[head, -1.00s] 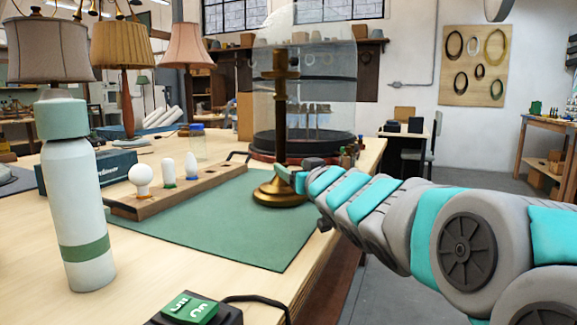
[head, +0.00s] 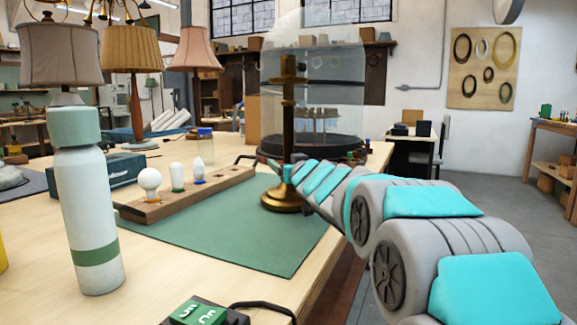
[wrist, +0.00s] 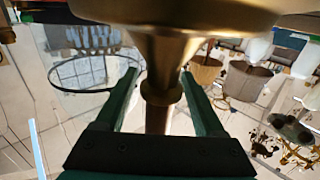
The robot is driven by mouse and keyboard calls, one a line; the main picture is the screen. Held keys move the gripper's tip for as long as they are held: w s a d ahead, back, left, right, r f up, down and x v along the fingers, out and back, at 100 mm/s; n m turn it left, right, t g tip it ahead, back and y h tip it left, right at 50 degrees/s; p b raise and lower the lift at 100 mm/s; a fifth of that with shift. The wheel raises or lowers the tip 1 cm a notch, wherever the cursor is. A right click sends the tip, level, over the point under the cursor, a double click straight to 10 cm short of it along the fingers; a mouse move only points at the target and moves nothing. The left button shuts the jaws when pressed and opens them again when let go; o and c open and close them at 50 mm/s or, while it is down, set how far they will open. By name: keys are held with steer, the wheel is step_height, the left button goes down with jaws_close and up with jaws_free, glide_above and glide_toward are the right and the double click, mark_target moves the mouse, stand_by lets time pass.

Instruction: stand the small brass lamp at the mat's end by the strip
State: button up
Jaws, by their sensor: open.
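The small brass lamp (head: 288,130) stands upright on its round base on the green mat (head: 235,235), near the mat's far right edge. It has no shade. A wooden strip (head: 225,180) with several bulbs lies along the mat's far left side, apart from the lamp base. My gripper (head: 288,173) is at the lamp's lower stem in the head view, its jaws largely hidden. In the wrist view my gripper (wrist: 159,80) is open, with a green finger on each side of the brass stem (wrist: 160,95). Contact with the stem cannot be told.
A glass dome (head: 330,80) on a dark round base stands behind the lamp. A white bottle (head: 88,210) stands at the left front, and a green-topped switch box (head: 200,312) at the front edge. Several shaded lamps stand farther back. The mat's near part is clear.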

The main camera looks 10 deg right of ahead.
steer(key=shift+w, duration=0.2)
jaws_close()
stand_by(0.6)
stand_by(0.7)
steer(key=c, duration=0.6)
jaws_free()
steer(key=shift+c, duration=0.2)
jaws_close()
steer(key=shift+r, duration=0.15)
